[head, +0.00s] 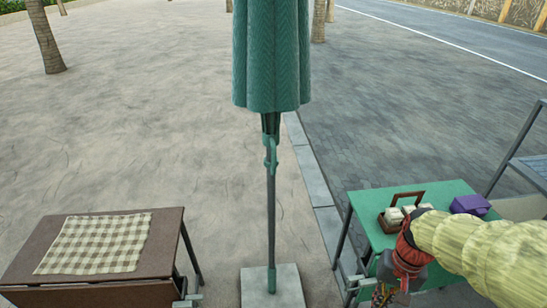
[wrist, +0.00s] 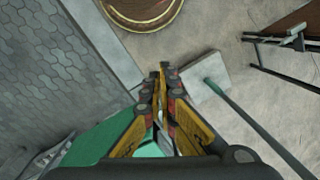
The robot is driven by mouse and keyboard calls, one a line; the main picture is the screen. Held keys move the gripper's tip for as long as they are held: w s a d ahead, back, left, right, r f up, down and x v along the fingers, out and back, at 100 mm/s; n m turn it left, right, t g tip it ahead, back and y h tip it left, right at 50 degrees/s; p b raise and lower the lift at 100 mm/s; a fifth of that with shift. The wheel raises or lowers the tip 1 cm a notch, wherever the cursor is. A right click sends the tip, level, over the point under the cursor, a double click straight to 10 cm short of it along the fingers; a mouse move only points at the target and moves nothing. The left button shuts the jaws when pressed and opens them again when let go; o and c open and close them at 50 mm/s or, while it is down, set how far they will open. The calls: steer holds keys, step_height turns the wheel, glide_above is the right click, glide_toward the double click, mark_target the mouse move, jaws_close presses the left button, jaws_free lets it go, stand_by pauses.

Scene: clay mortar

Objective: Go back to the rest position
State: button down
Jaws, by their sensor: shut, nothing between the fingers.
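My arm in its pale yellow sleeve comes in from the right in the head view. My gripper (head: 383,293) hangs at its end, pointing down by the front edge of the green table (head: 365,207). In the wrist view my gripper (wrist: 162,72) has its fingers closed together, with nothing between them. Below the fingertips are paving and kerb. Part of the green table (wrist: 92,148) shows at lower left of the wrist view.
On the green table sit a brown handled basket (head: 391,222) with pale items and a purple object (head: 470,205). A closed green parasol (head: 271,60) stands on a square base (head: 290,285). At left is a brown table (head: 165,235) with a checked cloth (head: 95,243).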

steer(key=s+a+r+n+t, duration=0.1)
steer(key=a+r+n+t, duration=0.1)
steer(key=a+r, duration=0.3)
steer(key=a+r+n+t+h, duration=0.1)
steer(key=a+r+n+t, duration=0.2)
steer(key=r, duration=0.7)
steer(key=shift+s+a+r+t, duration=0.3)
steer(key=shift+a+t, duration=0.3)
steer(key=shift+a, duration=0.35)
steer(key=shift+s, duration=0.1)
